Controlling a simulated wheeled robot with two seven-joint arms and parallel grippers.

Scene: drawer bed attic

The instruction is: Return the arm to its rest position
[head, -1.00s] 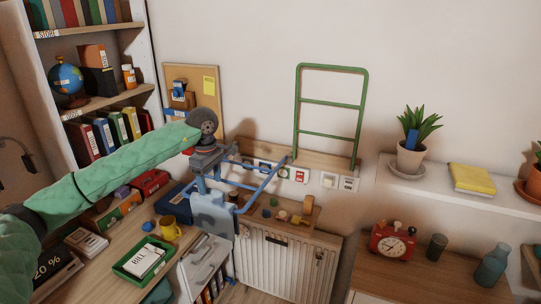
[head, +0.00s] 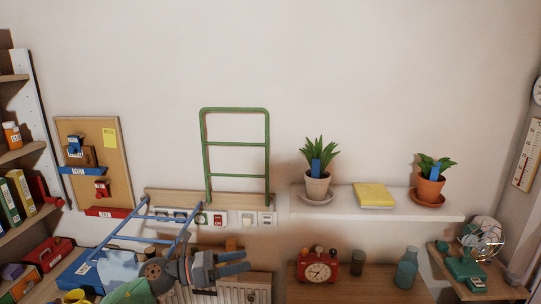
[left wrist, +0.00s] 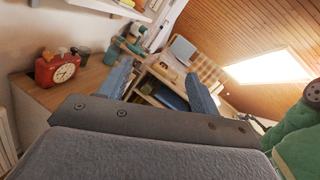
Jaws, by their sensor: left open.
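My left arm, in a green sleeve, comes in at the bottom left of the head view, and its left gripper (head: 248,262) points right. The gripper is in front of the radiator (head: 250,290), low in the picture. Its two fingers are apart with nothing between them. The left wrist view also shows the open blue-grey fingers (left wrist: 162,82), with a room behind them. My right gripper shows in neither view.
A blue rail frame (head: 125,241) stands close to the left of the gripper. A green rail frame (head: 236,144) is on the wall above. A red clock (head: 318,271) stands on a wooden surface to the right. A white shelf (head: 340,205) holds plants. The wall above is bare.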

